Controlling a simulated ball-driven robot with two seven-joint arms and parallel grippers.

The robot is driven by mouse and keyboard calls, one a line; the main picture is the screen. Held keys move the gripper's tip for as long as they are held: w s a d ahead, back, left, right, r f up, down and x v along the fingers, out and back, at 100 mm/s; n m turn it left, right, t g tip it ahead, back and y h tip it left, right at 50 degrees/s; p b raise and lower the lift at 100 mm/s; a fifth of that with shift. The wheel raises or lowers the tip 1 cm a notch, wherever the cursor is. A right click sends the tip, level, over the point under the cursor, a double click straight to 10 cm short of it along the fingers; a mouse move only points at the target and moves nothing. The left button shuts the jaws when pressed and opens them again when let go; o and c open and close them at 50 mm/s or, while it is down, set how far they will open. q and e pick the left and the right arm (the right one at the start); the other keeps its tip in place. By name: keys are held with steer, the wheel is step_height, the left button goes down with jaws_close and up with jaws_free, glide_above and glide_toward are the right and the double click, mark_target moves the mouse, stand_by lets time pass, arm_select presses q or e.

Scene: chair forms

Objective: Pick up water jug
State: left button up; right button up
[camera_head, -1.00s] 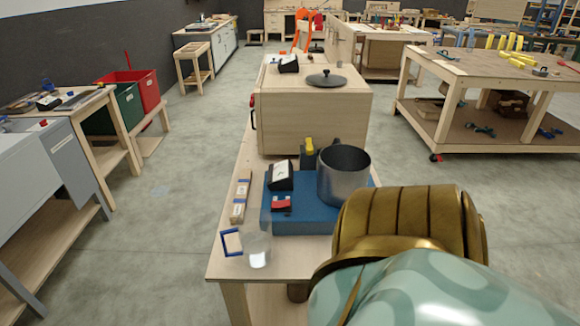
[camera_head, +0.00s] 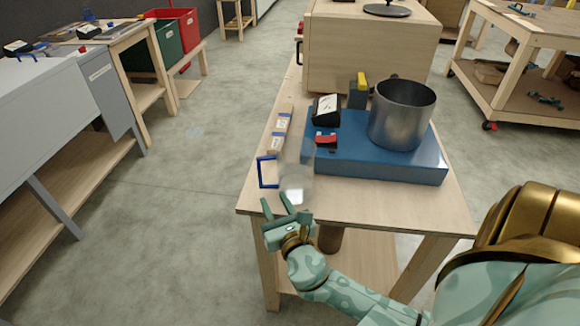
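The water jug (camera_head: 297,180) is a clear, see-through vessel with a blue handle on its left side. It stands upright near the front left corner of the wooden table (camera_head: 390,205). My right gripper (camera_head: 276,203) is at the table's front edge, just in front of the jug and a little left of its middle. Its two fingers are spread, with nothing seen between them. They overlap the jug's lower part in the picture, and I cannot tell whether they touch it. My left gripper is not in view.
A blue hot-plate base (camera_head: 375,160) carries a metal pot (camera_head: 402,115) right of the jug. A wooden strip (camera_head: 281,130) lies behind the jug, and a large wooden box (camera_head: 365,50) stands further back. The floor left of the table is clear.

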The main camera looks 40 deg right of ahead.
mark_target(261, 182)
steer(key=x, duration=0.3)
steer(key=shift+w+d, duration=0.1)
steer(key=shift+w, duration=0.25)
steer(key=x, duration=0.1)
steer(key=b+x, duration=0.1)
steer(key=x, duration=0.3)
steer(key=shift+w+a, duration=0.3)
steer(key=shift+w, duration=0.05)
jaws_close()
